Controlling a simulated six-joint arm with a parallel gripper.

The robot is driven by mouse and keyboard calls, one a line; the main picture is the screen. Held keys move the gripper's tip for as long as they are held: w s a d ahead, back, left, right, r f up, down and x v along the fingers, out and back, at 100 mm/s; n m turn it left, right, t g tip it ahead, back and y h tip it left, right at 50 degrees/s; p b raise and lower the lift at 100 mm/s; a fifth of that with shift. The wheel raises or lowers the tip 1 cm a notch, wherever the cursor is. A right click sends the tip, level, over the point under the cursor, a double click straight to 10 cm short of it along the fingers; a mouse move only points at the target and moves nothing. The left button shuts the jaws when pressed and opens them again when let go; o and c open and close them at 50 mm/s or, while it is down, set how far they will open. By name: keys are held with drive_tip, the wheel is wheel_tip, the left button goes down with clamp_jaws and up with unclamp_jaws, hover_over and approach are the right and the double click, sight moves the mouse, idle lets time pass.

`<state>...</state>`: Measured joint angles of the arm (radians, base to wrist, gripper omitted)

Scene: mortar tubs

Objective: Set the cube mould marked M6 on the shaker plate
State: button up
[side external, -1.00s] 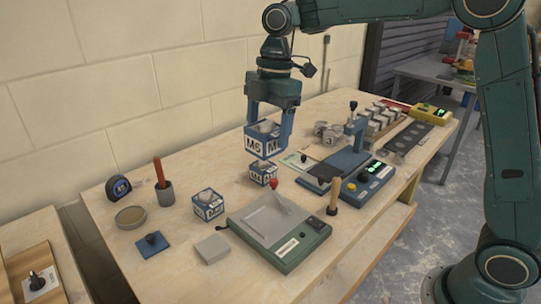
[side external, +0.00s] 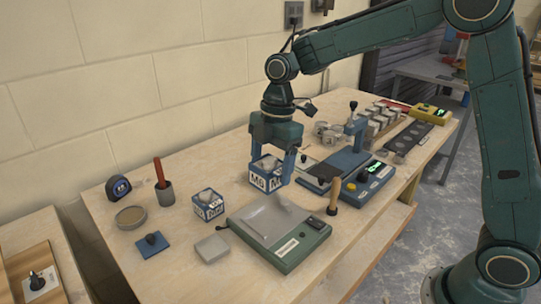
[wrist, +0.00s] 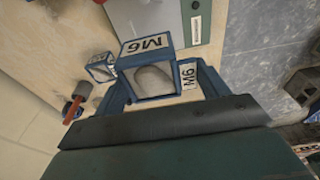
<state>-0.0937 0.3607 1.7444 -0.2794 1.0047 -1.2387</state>
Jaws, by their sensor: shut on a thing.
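A blue cube mould marked M6 (side external: 259,181) is held between the fingers of my gripper (side external: 273,168), roughly upright. In the wrist view the mould (wrist: 148,45) shows its open top, M6 labels and grey content, with a finger on each side. The shaker plate (side external: 262,221), a grey top on a green base, lies just in front of and below the mould in the side view. The mould appears apart from it; its exact height is hard to tell. The wrist view shows part of the shaker plate (wrist: 160,18) beyond the mould.
Another cube mould (side external: 208,205) stands left of the shaker plate. A wooden-handled tool (side external: 334,196) and a blue scale-like device (side external: 367,182) stand right.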

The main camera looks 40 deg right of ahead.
drive_tip(key=shift+f, duration=5.6)
drive_tip(key=shift+f, duration=0.1)
drive_tip(key=o, duration=1.2)
drive_tip(key=shift+f, duration=0.1)
drive_tip(key=shift+r, duration=0.2)
drive_tip(key=r, duration=0.4)
drive_tip(key=d+r, duration=0.1)
drive_tip(key=r, duration=0.7)
drive_tip(key=shift+d, duration=0.4)
